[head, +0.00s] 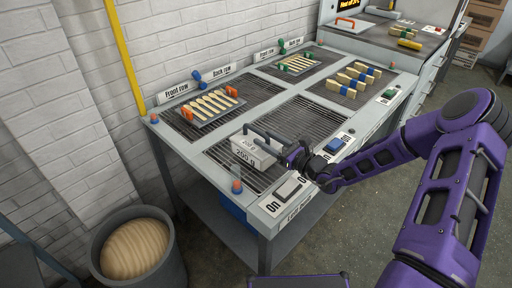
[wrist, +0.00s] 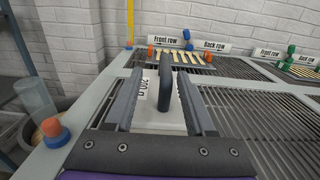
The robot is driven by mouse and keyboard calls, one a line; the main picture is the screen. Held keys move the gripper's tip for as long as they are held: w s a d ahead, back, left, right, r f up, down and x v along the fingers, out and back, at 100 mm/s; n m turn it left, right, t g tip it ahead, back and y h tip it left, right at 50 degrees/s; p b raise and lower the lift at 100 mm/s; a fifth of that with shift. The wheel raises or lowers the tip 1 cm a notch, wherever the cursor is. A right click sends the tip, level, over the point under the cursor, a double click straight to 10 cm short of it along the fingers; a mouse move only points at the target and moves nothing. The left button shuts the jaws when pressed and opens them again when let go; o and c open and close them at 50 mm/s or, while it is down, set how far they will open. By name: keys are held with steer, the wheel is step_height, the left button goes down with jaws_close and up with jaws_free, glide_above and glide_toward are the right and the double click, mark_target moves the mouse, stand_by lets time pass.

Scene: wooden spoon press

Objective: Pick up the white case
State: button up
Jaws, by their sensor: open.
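The white case (head: 252,154), marked 200 g and fitted with a dark handle on top, sits on the front-right metal grate in the head view. In the wrist view the white case (wrist: 158,121) lies between and beyond my fingers, and its upright dark handle (wrist: 165,84) stands between them. My gripper (head: 287,152) is open at the right side of the case. In the wrist view my gripper (wrist: 160,82) has one finger on each side of the handle, with gaps showing. Whether the lower parts of the fingers touch the case is hidden.
A rack of wooden spoons (head: 210,106) with orange clips lies behind the case. Another rack with green clips (head: 298,64) and several wooden pieces with blue bands (head: 354,80) lie farther back. A grey switch (head: 289,189) and a blue button (head: 334,145) line the front edge. A bin (head: 175,262) stands lower left.

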mark_target(248, 126)
steer(key=x, duration=0.5)
steer(key=shift+w+r, duration=0.1)
steer(key=shift+w, duration=0.4)
jaws_close()
stand_by(1.0)
